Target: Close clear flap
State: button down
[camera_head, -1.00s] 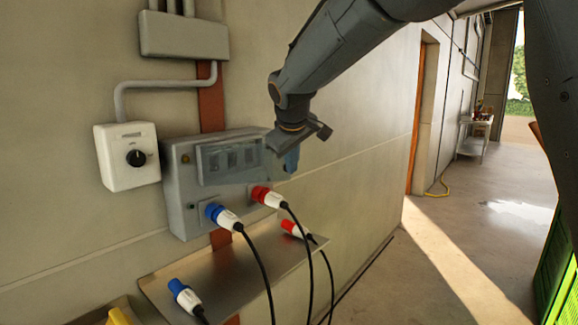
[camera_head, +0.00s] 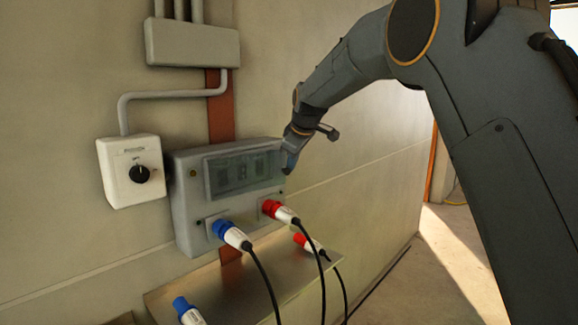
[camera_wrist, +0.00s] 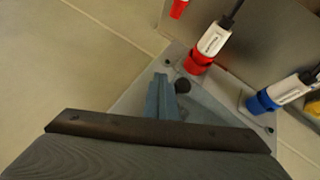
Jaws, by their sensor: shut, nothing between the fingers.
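A grey electrical box (camera_head: 189,222) is mounted on the wall. Its clear flap (camera_head: 243,170) covers the breaker window in the upper part of the box; whether it lies fully flat against the box I cannot tell. My gripper (camera_head: 289,162) is shut and empty, with its fingertips at the flap's right end; I cannot tell if they touch it. My wrist hides much of the box there.
A blue plug (camera_head: 231,234) and a red plug (camera_head: 280,211) sit in the box's lower face, with hanging black cables. A metal shelf (camera_head: 225,287) below holds another blue plug (camera_head: 187,310) and red plug (camera_head: 307,243). A white switch (camera_head: 131,171) is left of the box.

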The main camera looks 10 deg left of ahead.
jog(key=shift+a, duration=0.6)
jog(key=shift+d, duration=0.1)
